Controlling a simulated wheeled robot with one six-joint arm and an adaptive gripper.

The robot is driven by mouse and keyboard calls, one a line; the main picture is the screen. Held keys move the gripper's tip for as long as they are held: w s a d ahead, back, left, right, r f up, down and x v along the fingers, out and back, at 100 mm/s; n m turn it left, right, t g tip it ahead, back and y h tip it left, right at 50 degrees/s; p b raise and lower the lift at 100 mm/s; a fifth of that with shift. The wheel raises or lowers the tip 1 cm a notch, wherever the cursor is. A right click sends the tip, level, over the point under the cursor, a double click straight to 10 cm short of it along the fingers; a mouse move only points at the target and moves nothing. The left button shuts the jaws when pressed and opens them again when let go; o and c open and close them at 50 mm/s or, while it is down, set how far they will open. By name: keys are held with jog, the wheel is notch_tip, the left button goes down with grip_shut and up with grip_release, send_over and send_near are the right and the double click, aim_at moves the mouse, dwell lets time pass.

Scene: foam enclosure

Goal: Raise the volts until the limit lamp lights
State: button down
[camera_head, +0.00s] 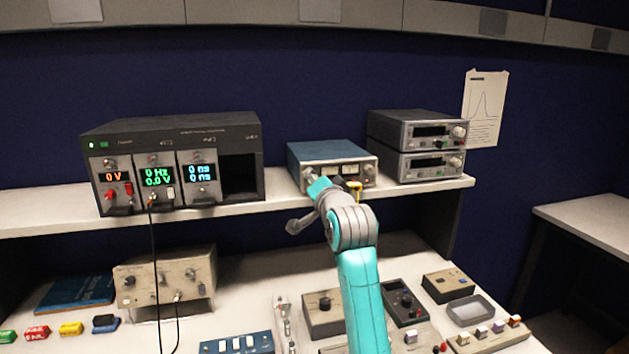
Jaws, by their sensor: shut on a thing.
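A small blue-topped instrument (332,152) stands on the shelf, with pale meter windows on its front. My arm reaches up to that front. My gripper (322,188) is at the lower left of the front panel and mostly hidden by my wrist. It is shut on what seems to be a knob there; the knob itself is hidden. A small yellow piece (356,186) shows just right of my wrist. The meter reading and any limit lamp are too small or covered to make out.
A dark module rack (180,132) on the shelf at left shows 0 V, 0 Hz and 0 ns. Two stacked grey units (418,148) stand close at right. Below, the bench holds a beige box (165,280), a cable, a grey tray (470,309) and several small control boxes.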

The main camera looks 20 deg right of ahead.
jog(key=c, duration=0.9)
grip_release()
jog(key=shift+c, duration=0.2)
jog(key=s, duration=1.2)
jog(key=shift+f, duration=0.15)
jog(key=shift+d, duration=0.1)
